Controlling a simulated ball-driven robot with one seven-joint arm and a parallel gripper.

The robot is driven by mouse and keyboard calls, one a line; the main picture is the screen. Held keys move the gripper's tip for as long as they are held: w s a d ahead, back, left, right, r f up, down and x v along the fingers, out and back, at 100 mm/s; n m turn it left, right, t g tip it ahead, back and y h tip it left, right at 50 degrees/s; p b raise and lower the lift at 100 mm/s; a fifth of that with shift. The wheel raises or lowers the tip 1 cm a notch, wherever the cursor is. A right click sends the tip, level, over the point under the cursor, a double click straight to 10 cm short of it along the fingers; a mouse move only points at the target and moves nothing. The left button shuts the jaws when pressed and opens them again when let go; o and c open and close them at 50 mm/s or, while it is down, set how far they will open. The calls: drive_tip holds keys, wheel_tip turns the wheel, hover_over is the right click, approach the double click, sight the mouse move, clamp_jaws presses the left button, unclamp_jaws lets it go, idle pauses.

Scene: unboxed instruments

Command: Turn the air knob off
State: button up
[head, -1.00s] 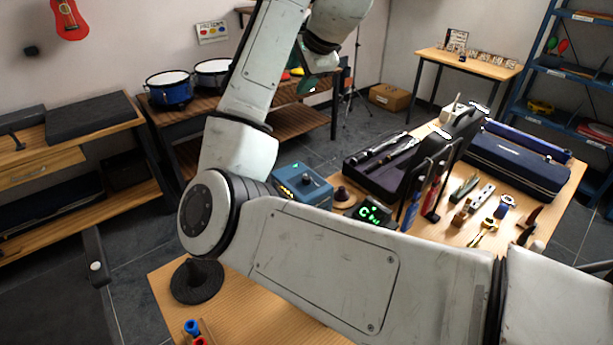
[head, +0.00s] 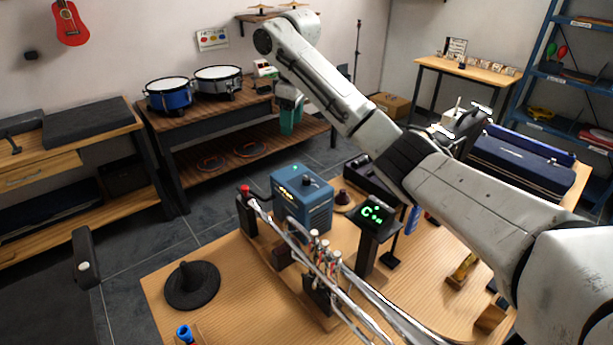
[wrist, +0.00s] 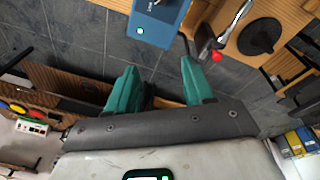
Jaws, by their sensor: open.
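A blue box (head: 302,200) with a green light stands on the wooden table in the head view, with a dark knob (head: 307,180) on top. A separate red knob (head: 245,189) caps a dark fitting just left of it. I cannot tell from the pictures which knob is for air. The wrist view shows the blue box (wrist: 157,22) at the top and the red knob (wrist: 217,55) to its right. My gripper (head: 290,122) has teal fingers and is beyond the box, apart from both knobs. In the wrist view my gripper (wrist: 158,88) is open and empty.
Metal tubing with valves (head: 322,255) runs across the table front. A dark cone-shaped mute (head: 192,283) lies at left, and a stand with a green display (head: 374,215) stands right of the box. Drums (head: 168,94) stand on a bench behind.

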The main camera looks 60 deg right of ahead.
drive_tip(key=n+g, duration=0.1)
drive_tip(key=g, duration=0.1)
hover_over(307, 178)
wheel_tip(307, 178, down, 6)
drive_tip(key=r, duration=0.1)
drive_tip(key=shift+y, duration=0.3)
wheel_tip(307, 178, down, 11)
drive_tip(key=shift+f+p, duration=0.1)
drive_tip(key=shift+p, duration=0.25)
drive_tip(key=shift+c, duration=0.5)
clamp_jaws()
